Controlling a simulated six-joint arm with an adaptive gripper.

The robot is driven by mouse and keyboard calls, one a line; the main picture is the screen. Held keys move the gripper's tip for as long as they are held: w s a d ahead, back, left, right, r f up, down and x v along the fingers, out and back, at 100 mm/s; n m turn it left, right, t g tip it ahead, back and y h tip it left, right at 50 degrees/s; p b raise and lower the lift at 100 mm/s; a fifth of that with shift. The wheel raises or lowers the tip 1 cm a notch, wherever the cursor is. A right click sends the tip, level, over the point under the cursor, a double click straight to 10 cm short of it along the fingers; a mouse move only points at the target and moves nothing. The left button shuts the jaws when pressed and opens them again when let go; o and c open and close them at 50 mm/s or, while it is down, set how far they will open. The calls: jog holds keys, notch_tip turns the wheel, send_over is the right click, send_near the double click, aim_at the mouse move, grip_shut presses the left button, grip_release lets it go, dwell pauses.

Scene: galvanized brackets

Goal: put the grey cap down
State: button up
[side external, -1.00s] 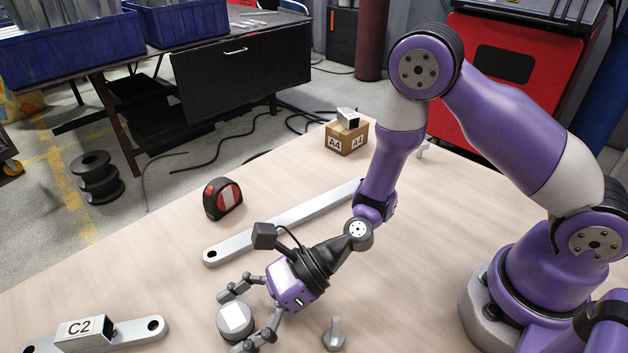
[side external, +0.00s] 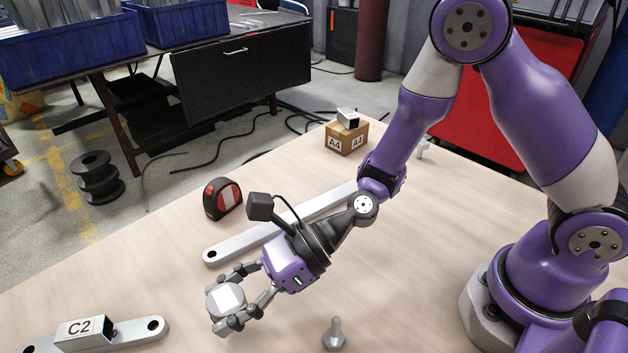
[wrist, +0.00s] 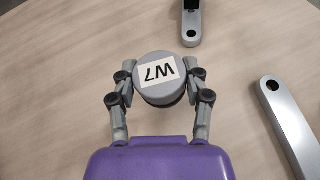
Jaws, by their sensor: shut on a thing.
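The grey cap (side external: 226,301) is a short round piece with a white label on top. In the wrist view the cap (wrist: 160,78) sits between the two fingers, and its label reads W7. My gripper (side external: 234,299) is shut on the cap, with one finger on each side of it; the wrist view shows the same grip (wrist: 160,82). The cap appears held above the wooden table (side external: 150,270). How large the gap beneath it is, I cannot tell.
A bracket (side external: 140,332) with a C2-marked block (side external: 85,331) lies at the lower left. A long bracket (side external: 240,243) lies behind my gripper, near a tape measure (side external: 222,198). A bolt (side external: 334,334) stands to the right. An A4 box (side external: 346,139) is further back.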

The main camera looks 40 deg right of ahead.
notch_tip(320, 180, up, 4)
jog(key=shift+r, duration=0.15)
jog(key=shift+w+d+r, duration=0.1)
jog(key=shift+w+r, duration=0.1)
jog(key=shift+r, duration=0.1)
jog(key=w+d+m+t+h, duration=0.2)
jog(key=w+d+m+t, duration=0.1)
jog(key=w+d, duration=0.3)
jog(key=m+t+h, duration=0.6)
jog(key=m+h, duration=0.1)
jog(key=m, duration=0.1)
send_over(296, 162)
jog(key=f, duration=0.1)
jog(key=shift+h, duration=0.4)
notch_tip(296, 162, down, 7)
jog(key=shift+f, duration=0.55)
jog(key=shift+f, duration=0.1)
